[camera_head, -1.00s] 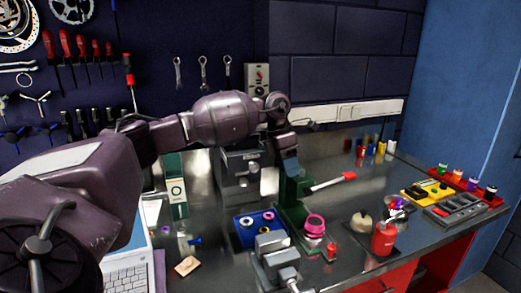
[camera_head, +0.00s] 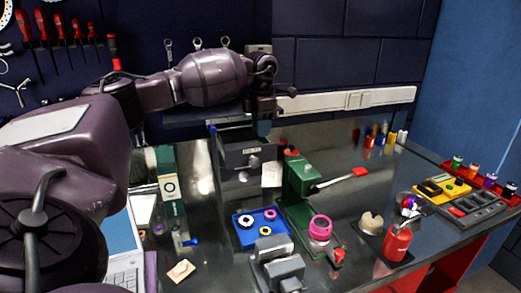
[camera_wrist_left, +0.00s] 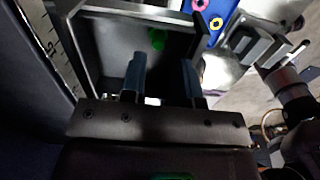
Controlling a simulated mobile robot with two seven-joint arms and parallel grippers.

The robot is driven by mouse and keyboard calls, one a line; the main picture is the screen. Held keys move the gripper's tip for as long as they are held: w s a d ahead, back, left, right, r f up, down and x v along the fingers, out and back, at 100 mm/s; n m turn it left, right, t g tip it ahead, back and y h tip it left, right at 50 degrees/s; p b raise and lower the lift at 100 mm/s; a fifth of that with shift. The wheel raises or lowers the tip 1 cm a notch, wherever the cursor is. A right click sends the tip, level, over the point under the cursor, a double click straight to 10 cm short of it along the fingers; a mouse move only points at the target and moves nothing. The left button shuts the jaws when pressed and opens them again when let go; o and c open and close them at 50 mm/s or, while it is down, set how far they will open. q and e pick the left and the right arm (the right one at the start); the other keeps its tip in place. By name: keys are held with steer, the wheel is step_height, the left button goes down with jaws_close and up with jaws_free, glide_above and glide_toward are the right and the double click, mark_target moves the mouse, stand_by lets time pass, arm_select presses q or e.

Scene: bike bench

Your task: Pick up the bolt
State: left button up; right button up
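In the left wrist view a small green piece (camera_wrist_left: 157,40) lies inside an open grey drawer (camera_wrist_left: 97,50); it may be the bolt, but its shape is too dark to tell. The drawer also shows in the head view, its front (camera_head: 247,157) facing me. My left gripper (camera_wrist_left: 161,75) is over the drawer, its two fingers apart with nothing seen between them. The green piece is beyond the fingertips in that view. In the head view my left gripper (camera_head: 264,127) hangs above the drawer's right side, its fingertips hard to make out. My right gripper is not in view.
A green press (camera_head: 300,180) with a red-tipped lever stands just right of the drawer. A blue tray (camera_head: 240,236) with rings and a grey vise (camera_head: 280,268) are in front. A red bottle (camera_head: 397,243) stands at the right. Tools hang on the back wall.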

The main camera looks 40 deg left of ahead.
arm_select(q)
steer(key=shift+a+f, duration=0.1)
steer(key=shift+f, duration=2.6)
jaws_close()
